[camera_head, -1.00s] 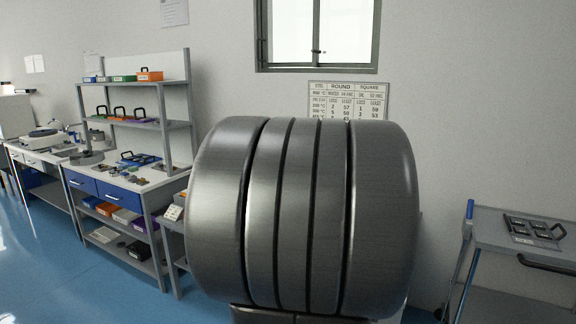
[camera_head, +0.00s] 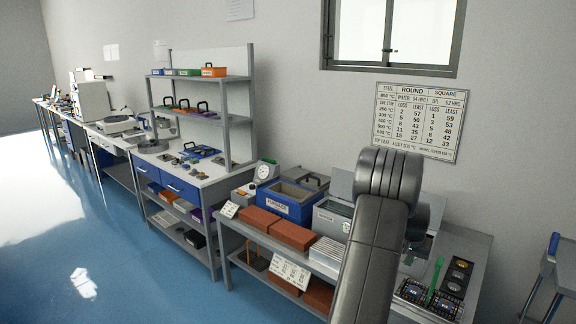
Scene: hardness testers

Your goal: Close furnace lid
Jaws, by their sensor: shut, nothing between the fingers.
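The furnace (camera_head: 288,208) is a blue box with a white label, standing on the workbench left of my arm. Its top looks open, with a grey rim around a dark inside. A grey panel (camera_head: 310,178) stands up behind it and looks like the raised lid; its hinge cannot be made out. My dark grey arm rises in front of the bench, right of the furnace and apart from it in the picture.
A grey open container (camera_head: 332,217) stands right of the furnace. Reddish bricks (camera_head: 274,228) lie in front of it, and a round dial (camera_head: 264,171) stands to its left. A tray of small parts (camera_head: 440,297) lies at the right. Blue floor is clear at the left.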

